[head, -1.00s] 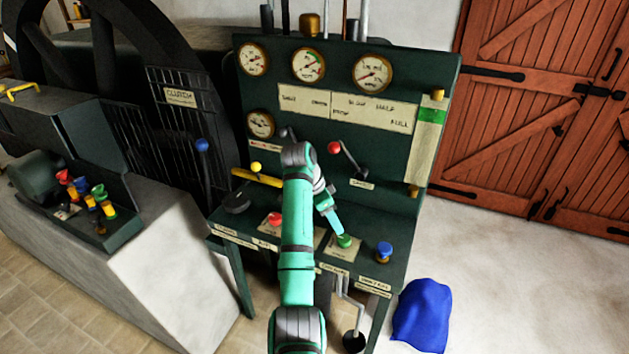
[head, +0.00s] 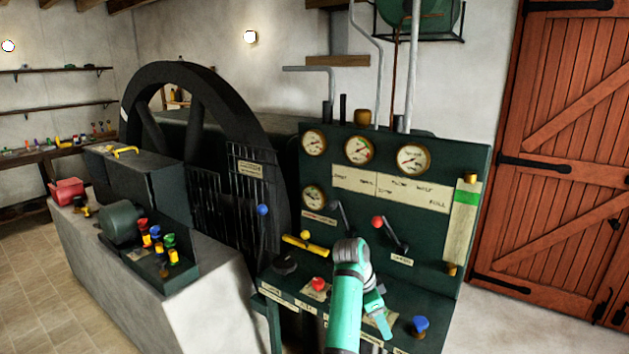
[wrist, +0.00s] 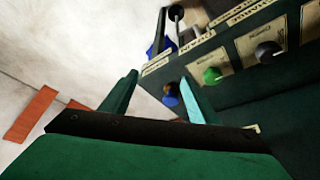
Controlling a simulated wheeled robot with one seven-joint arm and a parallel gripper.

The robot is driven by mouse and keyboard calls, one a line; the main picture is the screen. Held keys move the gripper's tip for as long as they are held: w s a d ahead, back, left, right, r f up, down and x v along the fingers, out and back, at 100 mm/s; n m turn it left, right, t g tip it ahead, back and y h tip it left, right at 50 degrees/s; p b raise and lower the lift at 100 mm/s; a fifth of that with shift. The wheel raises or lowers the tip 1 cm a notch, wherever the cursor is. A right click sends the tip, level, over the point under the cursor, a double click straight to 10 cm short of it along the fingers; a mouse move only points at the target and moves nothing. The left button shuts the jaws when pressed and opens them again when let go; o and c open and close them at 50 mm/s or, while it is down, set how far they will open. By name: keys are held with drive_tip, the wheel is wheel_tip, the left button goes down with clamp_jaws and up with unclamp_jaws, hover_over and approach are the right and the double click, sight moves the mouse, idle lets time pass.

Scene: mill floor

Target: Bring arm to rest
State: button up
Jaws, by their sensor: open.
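My teal arm (head: 346,300) reaches up in front of the dark green control desk (head: 455,290). My gripper (head: 380,316) is partly hidden behind the arm in the head view, above the right part of the desk's lower shelf. In the wrist view my gripper (wrist: 163,88) has its two fingers spread apart. A blue knob (wrist: 171,95) shows in the gap beside the right finger, with nothing gripped. A green knob (wrist: 211,75) and a dark knob (wrist: 268,52) are farther right along the desk. The blue knob also shows in the head view (head: 420,325).
The desk's upright panel carries gauges (head: 413,159), a red-tipped lever (head: 391,234) and a yellow bar (head: 305,246) close to my arm. A large black flywheel (head: 140,120) stands left, behind a concrete plinth (head: 205,310). Red wooden doors (head: 560,170) are at right.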

drive_tip(key=s+a+f+n+t, duration=0.1)
drive_tip(key=s+f+n+t, duration=0.15)
drive_tip(key=f, duration=0.85)
drive_tip(key=s+a+f+n+t, duration=0.15)
drive_tip(key=s+f, duration=0.25)
drive_tip(key=f, duration=0.7)
drive_tip(key=s+a+f+n+t, duration=0.2)
drive_tip(key=s+a+f+n, duration=0.1)
drive_tip(key=s+f, duration=0.4)
drive_tip(key=s+a+f+n+t, duration=0.1)
drive_tip(key=s+a+f+n, duration=0.2)
drive_tip(key=s, duration=0.7)
drive_tip(key=s+a+r+n+t+y, duration=0.2)
drive_tip(key=s+a, duration=0.1)
drive_tip(key=s, duration=0.7)
drive_tip(key=s+a+r+n+t+y, duration=0.1)
drive_tip(key=s+a+r+n+t, duration=0.15)
drive_tip(key=s, duration=0.75)
drive_tip(key=s+a+r+t, duration=0.1)
drive_tip(key=s+a+r, duration=0.1)
drive_tip(key=s+r, duration=0.4)
drive_tip(key=s+a+r+n+t+y, duration=0.1)
drive_tip(key=s+a+r+t, duration=0.1)
drive_tip(key=s+r, duration=0.5)
wheel_tip(320, 180, up, 6)
drive_tip(key=shift+s+f, duration=0.15)
drive_tip(key=shift+s, duration=0.05)
